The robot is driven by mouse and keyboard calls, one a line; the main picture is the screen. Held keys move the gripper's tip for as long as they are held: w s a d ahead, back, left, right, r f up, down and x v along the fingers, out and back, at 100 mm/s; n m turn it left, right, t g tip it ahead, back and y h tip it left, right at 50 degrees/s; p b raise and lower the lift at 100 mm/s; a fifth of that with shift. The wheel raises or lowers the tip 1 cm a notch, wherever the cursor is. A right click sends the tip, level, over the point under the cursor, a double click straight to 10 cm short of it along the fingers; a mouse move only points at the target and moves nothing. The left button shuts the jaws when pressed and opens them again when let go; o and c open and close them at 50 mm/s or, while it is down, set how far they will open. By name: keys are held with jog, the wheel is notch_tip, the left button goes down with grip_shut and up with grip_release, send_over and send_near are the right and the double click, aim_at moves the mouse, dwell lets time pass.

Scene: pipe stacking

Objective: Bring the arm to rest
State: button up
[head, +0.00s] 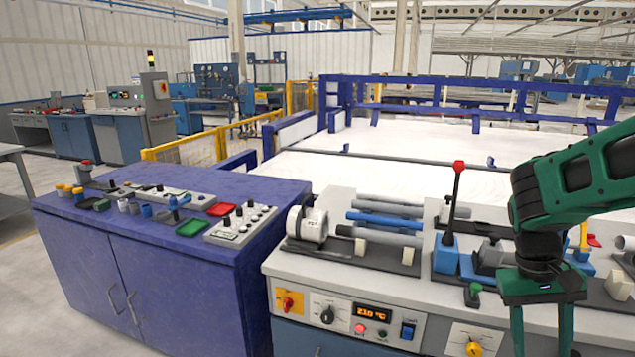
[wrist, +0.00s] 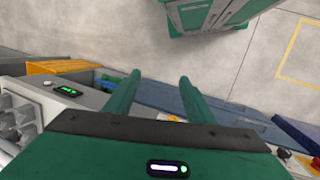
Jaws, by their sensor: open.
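My green arm (head: 575,185) reaches in from the right edge in the head view, bent downward at the wrist. My gripper (head: 542,330) hangs at the lower right, in front of the grey workbench's front side, with its fingertips cut off by the frame's bottom edge. In the wrist view my gripper (wrist: 160,82) shows two green fingers spread apart with nothing between them. Grey floor lies beyond the fingertips.
The grey workbench (head: 345,270) carries grey and blue pipes (head: 385,220) and a blue device with a red-knobbed lever (head: 457,195). A blue cabinet (head: 180,270) with small parts stands left. A large white bed (head: 400,160) lies behind.

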jog(key=s+r+m+t+y, duration=0.2)
jog(key=s+r+m, duration=0.1)
jog(key=s, duration=0.9)
jog(key=shift+t+y, duration=0.3)
jog(key=shift+t, duration=0.1)
jog(key=shift+w+f, duration=0.2)
jog(key=shift+w, duration=0.5)
